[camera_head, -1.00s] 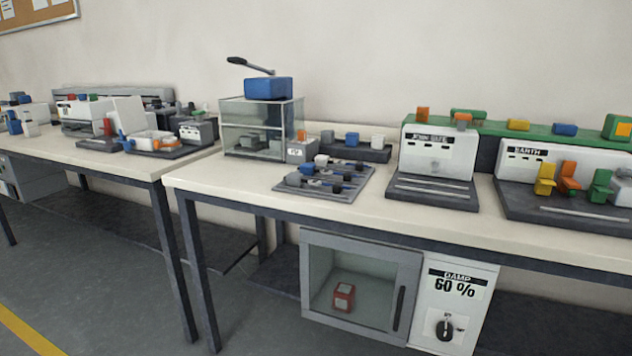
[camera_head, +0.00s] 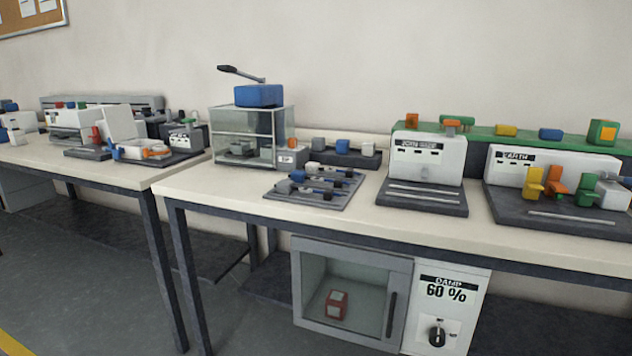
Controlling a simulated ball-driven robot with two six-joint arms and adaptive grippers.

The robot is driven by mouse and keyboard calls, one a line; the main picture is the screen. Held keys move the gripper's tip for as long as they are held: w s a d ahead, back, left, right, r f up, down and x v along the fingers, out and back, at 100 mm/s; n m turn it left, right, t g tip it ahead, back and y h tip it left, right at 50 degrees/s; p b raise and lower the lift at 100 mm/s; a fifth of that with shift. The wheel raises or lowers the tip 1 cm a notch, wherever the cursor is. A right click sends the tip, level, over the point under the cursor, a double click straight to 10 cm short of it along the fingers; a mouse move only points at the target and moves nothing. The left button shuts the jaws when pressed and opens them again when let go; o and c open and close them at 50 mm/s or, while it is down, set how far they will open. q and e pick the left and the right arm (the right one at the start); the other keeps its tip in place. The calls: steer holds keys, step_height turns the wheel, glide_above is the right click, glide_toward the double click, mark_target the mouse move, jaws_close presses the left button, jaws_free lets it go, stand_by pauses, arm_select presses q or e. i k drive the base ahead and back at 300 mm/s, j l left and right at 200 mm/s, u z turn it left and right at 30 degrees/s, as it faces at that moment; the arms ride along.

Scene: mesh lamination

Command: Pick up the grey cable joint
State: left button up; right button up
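No piece is clearly identifiable as the grey cable joint. A grey block (camera_head: 318,144) sits at the left end of the dark rack (camera_head: 345,158) behind the tray, beside a blue and a pale block. More grey shapes are behind the glass of the case (camera_head: 247,121), partly obscured. Neither of my grippers is in view.
The near bench (camera_head: 400,222) holds two white machines (camera_head: 432,157) (camera_head: 530,165) on dark bases. A glass-fronted cabinet (camera_head: 350,290) is below, beside a panel reading 60 % (camera_head: 447,305). A second bench (camera_head: 110,175) stands at the left, with open floor (camera_head: 90,290) in front.

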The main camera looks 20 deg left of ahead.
mark_target(283, 187)
steer(key=i+l+u, duration=0.4)
steer(key=i+l, duration=0.3)
steer(key=l, duration=0.1)
